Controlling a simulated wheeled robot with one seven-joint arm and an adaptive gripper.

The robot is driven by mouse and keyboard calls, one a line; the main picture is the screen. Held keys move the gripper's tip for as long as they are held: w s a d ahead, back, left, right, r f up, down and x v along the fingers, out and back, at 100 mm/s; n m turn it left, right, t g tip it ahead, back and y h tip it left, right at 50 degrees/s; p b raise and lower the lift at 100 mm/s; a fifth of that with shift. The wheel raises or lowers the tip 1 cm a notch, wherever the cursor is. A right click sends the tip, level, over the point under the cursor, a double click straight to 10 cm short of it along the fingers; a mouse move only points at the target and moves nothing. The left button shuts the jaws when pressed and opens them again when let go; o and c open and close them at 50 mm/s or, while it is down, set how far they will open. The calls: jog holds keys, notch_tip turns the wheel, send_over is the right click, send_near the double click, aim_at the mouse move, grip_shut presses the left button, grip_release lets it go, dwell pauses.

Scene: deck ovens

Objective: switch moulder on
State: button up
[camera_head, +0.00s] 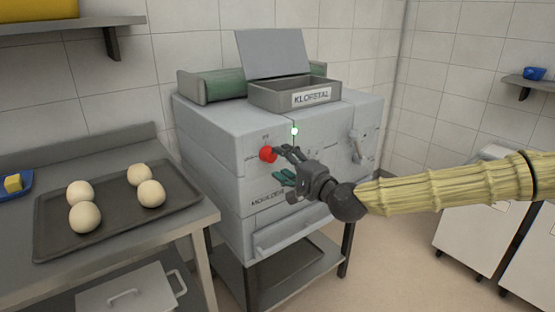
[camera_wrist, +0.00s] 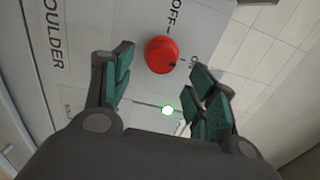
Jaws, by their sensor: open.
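The moulder (camera_head: 225,165) is a pale grey machine with the word MOULDER on its front, standing on a metal stand. A red knob (camera_head: 267,154) sits on its front panel. The knob also shows in the wrist view (camera_wrist: 161,55), with OFF and ON marked on the panel beside it and a small dark mark on its ON side. My gripper (camera_head: 284,164) is in front of the panel, open and empty. In the wrist view its green-padded fingers (camera_wrist: 160,85) are spread either side of the knob's line. I cannot tell whether a finger touches it.
A tray (camera_head: 50,245) with several dough balls lies on the steel table at left. An open-lidded box labelled KLOFSTAL (camera_head: 262,96) sits on top of the moulder. A lever fitting (camera_head: 360,148) is right of my gripper. White bins (camera_head: 480,225) stand at right.

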jog(key=v, duration=0.8)
jog(key=shift+w, duration=0.1)
jog(key=s+a+f+n+g+h, duration=0.1)
jog(key=s+a+f+g, duration=0.15)
jog(key=f, duration=0.75)
jog(key=s+a+f+n+g, duration=0.1)
jog(key=s+a+f+g, duration=0.2)
jog(key=f, duration=0.6)
jog(key=s+d+f+n+g+h, duration=0.1)
jog(key=s+f+n+g, duration=0.1)
jog(key=s+f, duration=0.65)
jog(key=s+d+f+n+g+h, duration=0.1)
jog(key=s+f+g+h, duration=0.1)
jog(key=s+f, duration=0.65)
jog(key=s+d+f+n+g+h, duration=0.5)
jog(key=s+d+f+n+h, duration=0.15)
jog(key=s+d+f, duration=1.25)
notch_tip(320, 180, up, 14)
jog(key=p, duration=1.2)
jog(key=shift+s+a+f+m, duration=0.15)
jog(key=shift+s+f+m, duration=0.1)
jog(key=shift+s+m, duration=0.15)
